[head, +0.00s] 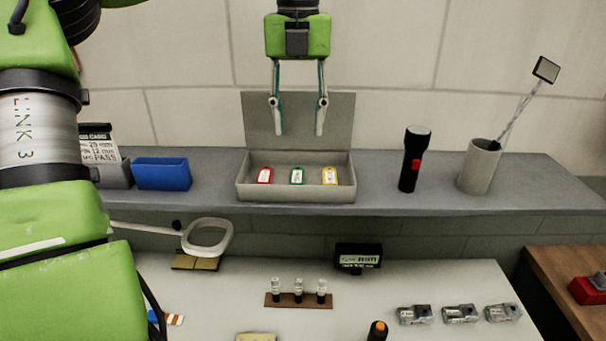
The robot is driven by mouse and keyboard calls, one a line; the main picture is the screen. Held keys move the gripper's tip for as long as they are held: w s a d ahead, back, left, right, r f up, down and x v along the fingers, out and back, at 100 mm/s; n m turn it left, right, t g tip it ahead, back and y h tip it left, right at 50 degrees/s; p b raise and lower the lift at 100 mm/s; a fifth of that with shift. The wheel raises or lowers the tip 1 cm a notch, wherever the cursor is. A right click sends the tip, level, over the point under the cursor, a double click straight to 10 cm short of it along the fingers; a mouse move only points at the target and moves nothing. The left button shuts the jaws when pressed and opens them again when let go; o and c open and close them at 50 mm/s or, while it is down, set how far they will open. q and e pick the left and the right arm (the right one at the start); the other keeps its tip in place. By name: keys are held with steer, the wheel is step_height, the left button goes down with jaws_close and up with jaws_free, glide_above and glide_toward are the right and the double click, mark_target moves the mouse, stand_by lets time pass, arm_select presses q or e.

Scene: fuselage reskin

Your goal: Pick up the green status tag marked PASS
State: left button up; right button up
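The green tag (297,176) lies in the middle of a shallow grey tray (296,195) on the shelf, and its lettering is too small to read. A red tag (264,175) lies to its left and a yellow tag (330,176) to its right. My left gripper (298,132) points down, open and empty, above the tray in front of its raised back panel. It is apart from the tags. My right gripper is not in view.
On the shelf, a blue bin (161,174) stands left of the tray; a black flashlight (413,160) and a grey cup (479,168) holding an inspection mirror (546,70) stand right. Below, the white table (400,285) holds a magnifier (207,238) and small parts.

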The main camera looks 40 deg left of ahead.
arm_select(q)
glide_above(297, 175)
steer(key=f, duration=0.4)
steer(key=shift+w+d+f, duration=0.1)
steer(key=shift+d+f, duration=0.2)
steer(key=shift+f, duration=0.1)
steer(key=shift+w+f+p, duration=0.1)
steer(key=shift+f+p, duration=0.55)
steer(key=shift+f, duration=0.2)
steer(key=f, duration=0.1)
steer(key=f+p, duration=0.1)
steer(key=f, duration=0.1)
steer(key=shift+s+a+f+p, duration=0.2)
steer(key=shift+s+p, duration=0.1)
steer(key=shift+s, duration=0.1)
steer(key=shift+w+f, duration=0.2)
steer(key=shift+f, duration=0.25)
steer(key=shift+s, duration=0.1)
steer(key=c, duration=0.7)
steer(key=shift+c, duration=0.9)
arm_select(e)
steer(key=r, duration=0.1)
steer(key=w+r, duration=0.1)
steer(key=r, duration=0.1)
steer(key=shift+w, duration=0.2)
